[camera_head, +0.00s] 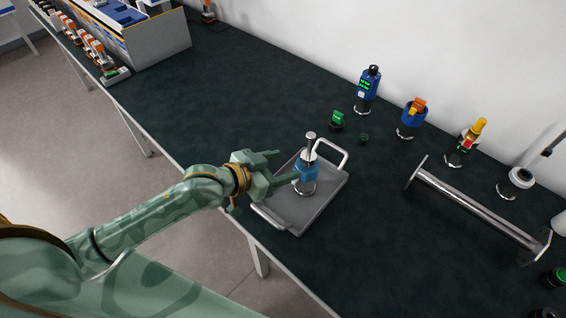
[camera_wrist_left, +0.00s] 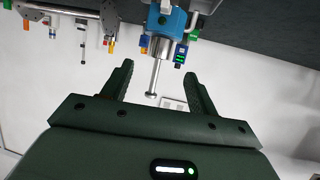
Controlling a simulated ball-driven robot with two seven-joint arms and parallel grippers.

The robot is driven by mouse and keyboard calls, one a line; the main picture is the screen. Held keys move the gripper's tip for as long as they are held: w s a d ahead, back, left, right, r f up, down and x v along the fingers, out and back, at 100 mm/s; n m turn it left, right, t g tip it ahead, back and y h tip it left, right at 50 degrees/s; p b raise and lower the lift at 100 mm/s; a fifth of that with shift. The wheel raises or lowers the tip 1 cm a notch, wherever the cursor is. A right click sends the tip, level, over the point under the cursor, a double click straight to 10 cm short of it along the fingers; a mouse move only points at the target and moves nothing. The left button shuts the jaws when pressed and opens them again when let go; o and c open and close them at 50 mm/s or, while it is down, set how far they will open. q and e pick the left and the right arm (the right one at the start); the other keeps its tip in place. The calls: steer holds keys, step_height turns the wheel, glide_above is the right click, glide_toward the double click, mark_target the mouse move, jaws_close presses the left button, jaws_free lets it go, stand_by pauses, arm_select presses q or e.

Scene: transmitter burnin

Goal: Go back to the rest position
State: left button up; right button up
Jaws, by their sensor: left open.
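My left gripper (camera_head: 285,166) is open beside a blue and silver transmitter (camera_head: 306,172). The transmitter stands upright on a grey tray (camera_head: 294,213) with two handles, on the dark table. In the left wrist view, which looks upside down, the open left gripper (camera_wrist_left: 157,76) has the transmitter's silver stem (camera_wrist_left: 154,77) between or beyond its fingers, and its blue body (camera_wrist_left: 167,22) at the top. I cannot tell whether the fingers touch it. My right gripper is not in view.
Several devices, including a blue one with a green display (camera_head: 367,88), line the table's back. A metal bar stand (camera_head: 477,206) lies to the right. A grey rack (camera_head: 158,42) stands at the far left. The dark table (camera_head: 220,90) is clear between rack and tray.

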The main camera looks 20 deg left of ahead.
arm_select(q)
steer(key=s+a+f+m+g+y, duration=0.1)
steer(key=s+a+f+g+y, duration=0.15)
steer(key=s+a+y, duration=0.5)
steer(key=s+a+f+g+y, duration=0.1)
steer(key=s+a+g+y, duration=0.25)
steer(key=s, duration=0.75)
steer(key=s+d+f+g+h, duration=0.1)
steer(key=s+d+f, duration=0.15)
steer(key=f, duration=1.05)
steer(key=s+d+f+g+h, duration=0.1)
steer(key=s+d+f+h, duration=0.15)
steer(key=f, duration=1.05)
steer(key=s+f+n+g, duration=0.2)
steer(key=s+f+n, duration=0.1)
steer(key=s+f, duration=1)
steer(key=s, duration=0.4)
steer(key=shift+s+a+f+g+h, duration=0.15)
steer(key=shift+a+f+g+h, duration=0.1)
steer(key=shift+a+g+h, duration=0.15)
